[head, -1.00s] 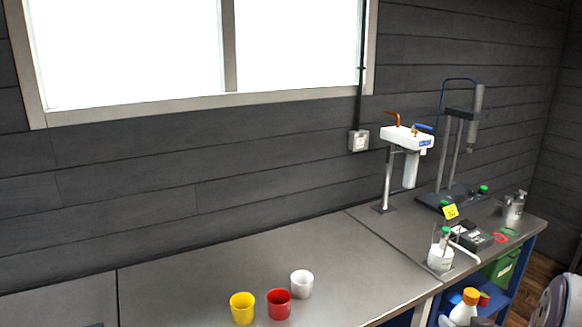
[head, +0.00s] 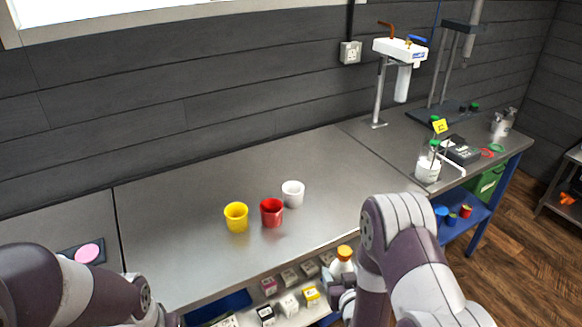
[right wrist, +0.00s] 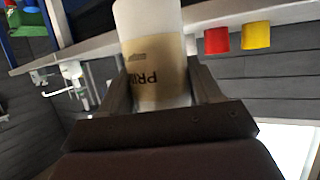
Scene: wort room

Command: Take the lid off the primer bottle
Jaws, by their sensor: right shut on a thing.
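The primer bottle (head: 341,266), white with an orange lid (head: 344,251), is in front of the bench edge in the head view. My right gripper (head: 343,291) is shut on it. In the right wrist view the bottle (right wrist: 150,65) sits between the two fingers, its label lettering upside down in that rolled picture. Its lid is hidden there but still on the bottle in the head view. My left arm shows at the lower left of the head view; its gripper is out of frame.
Yellow (head: 236,217), red (head: 271,212) and white (head: 293,193) cups stand on the bench (head: 180,235). A pink disc (head: 87,253) lies at left. Small boxes (head: 288,304) fill the shelf below. The bench around the cups is clear.

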